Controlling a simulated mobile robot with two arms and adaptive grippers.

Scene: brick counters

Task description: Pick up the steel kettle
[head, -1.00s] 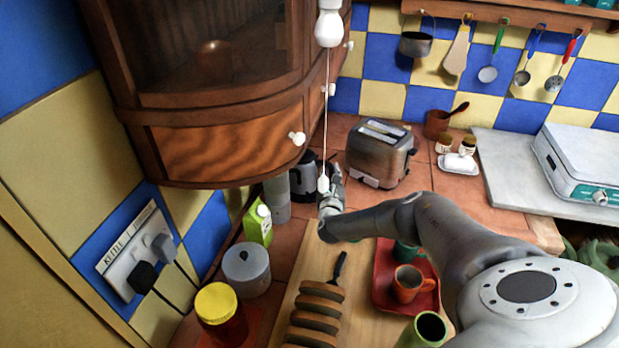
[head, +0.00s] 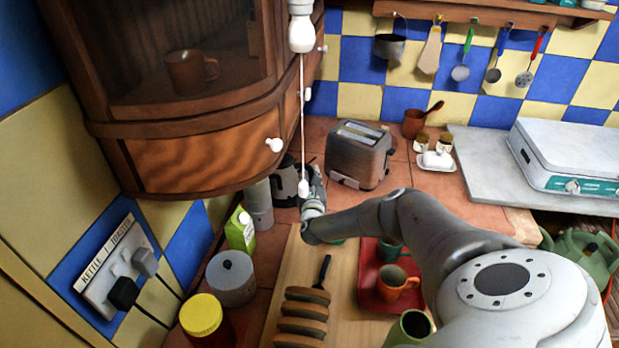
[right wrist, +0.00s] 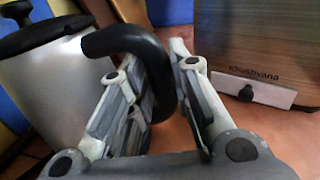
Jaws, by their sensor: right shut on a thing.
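The steel kettle (head: 285,183) stands on the tiled counter at the back, below the wooden corner cupboard and left of the toaster. In the right wrist view its silver body (right wrist: 52,92) is at the left, with a black lid and a curved black handle (right wrist: 128,42). My right gripper (head: 315,184) is at the kettle's right side. In the right wrist view the gripper (right wrist: 163,75) has its fingers on either side of the handle and is shut on it. My left gripper is out of view.
A toaster (head: 356,158) stands close right of my gripper. A green carton (head: 241,232), a grey canister (head: 231,282) and a yellow-lidded jar (head: 202,318) line the left. A pull cord (head: 302,110) hangs in front. A red tray (head: 371,282) lies nearer.

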